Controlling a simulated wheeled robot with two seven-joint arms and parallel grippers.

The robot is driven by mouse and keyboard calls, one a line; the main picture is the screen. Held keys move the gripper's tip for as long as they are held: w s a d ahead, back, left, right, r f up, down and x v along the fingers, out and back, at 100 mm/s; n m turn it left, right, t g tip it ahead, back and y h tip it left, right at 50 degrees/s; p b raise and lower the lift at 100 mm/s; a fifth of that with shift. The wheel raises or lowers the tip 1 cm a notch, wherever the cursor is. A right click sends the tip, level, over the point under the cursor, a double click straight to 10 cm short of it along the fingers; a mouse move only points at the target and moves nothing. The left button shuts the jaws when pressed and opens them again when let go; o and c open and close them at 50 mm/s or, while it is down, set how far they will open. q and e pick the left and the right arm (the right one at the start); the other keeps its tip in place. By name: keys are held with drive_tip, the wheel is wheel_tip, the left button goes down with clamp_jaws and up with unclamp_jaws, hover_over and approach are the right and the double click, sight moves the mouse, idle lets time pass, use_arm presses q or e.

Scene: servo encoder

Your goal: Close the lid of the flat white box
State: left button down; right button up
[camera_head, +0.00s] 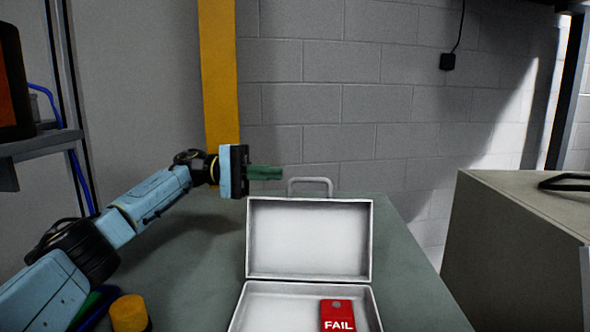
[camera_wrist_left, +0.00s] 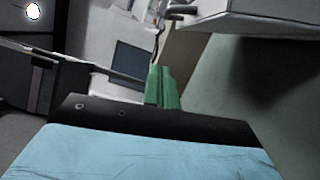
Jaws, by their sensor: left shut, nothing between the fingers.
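The flat white box stands open on the table in the head view. Its lid (camera_head: 309,240) is raised roughly upright, with a handle (camera_head: 310,182) at its top edge. The base (camera_head: 275,308) lies in front of the lid, and a red tag marked FAIL (camera_head: 337,314) is inside it. My left gripper (camera_head: 279,173) has green fingers that are shut and empty. In the head view they appear just above and left of the lid's top edge, near the handle. The fingers also show in the left wrist view (camera_wrist_left: 163,88). My right gripper is not in view.
The grey-green table (camera_head: 408,270) is bare to the right of the box. A yellow cylinder (camera_head: 130,313) stands at the front left. A large beige case (camera_head: 515,235) is at the right. A yellow post (camera_head: 218,80) and a block wall are behind.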

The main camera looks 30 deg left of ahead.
sight(295, 178)
use_arm(q)
drive_tip(key=s+d+p, duration=0.2)
drive_tip(key=d+p, duration=0.2)
drive_tip(key=d, duration=0.3)
drive_tip(key=shift+s+d+r, duration=0.2)
drive_tip(key=shift+d+r, duration=0.1)
drive_tip(key=shift+r, duration=0.15)
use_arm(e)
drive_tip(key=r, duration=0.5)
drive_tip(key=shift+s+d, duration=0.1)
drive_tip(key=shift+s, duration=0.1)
use_arm(q)
drive_tip(key=b, duration=0.2)
drive_tip(key=s+m+b, duration=0.1)
drive_tip(key=b, duration=0.2)
drive_tip(key=shift+s+d+r, duration=0.25)
drive_tip(key=shift+s+d, duration=0.05)
drive_tip(key=shift+d, duration=0.1)
drive_tip(key=shift+s+r+m+b, duration=0.2)
drive_tip(key=shift+m+b, duration=0.1)
drive_tip(key=shift+b, duration=0.3)
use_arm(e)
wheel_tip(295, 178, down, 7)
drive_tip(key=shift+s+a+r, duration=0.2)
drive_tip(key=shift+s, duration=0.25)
use_arm(q)
drive_tip(key=shift+r, duration=0.15)
